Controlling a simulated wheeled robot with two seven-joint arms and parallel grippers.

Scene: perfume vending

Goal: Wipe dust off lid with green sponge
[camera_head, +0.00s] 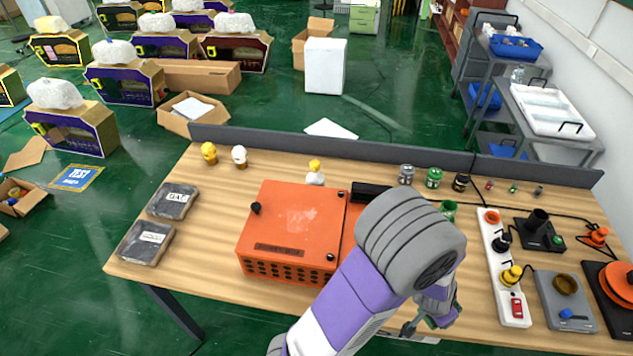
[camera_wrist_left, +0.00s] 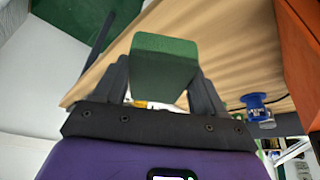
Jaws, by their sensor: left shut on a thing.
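The orange box (camera_head: 285,235) stands on the wooden table, with a pale dusty patch (camera_head: 300,219) on its lid. The lid has dark knobs, and my left arm partly covers the box's right side. My left gripper (camera_wrist_left: 165,85) is shut on the green sponge (camera_wrist_left: 165,60), which sticks out beyond the fingertips in the left wrist view. In the head view the gripper (camera_head: 433,318) is near the table's front edge, right of the box and apart from the lid. My forearm hides much of it there. My right gripper is in neither view.
Two dark pads (camera_head: 172,201) lie left of the box. Small figures (camera_head: 315,172) and several jars (camera_head: 433,178) line the back edge. A white power strip (camera_head: 502,268) and devices fill the right side. A blue spool-shaped thing (camera_wrist_left: 257,108) shows in the wrist view.

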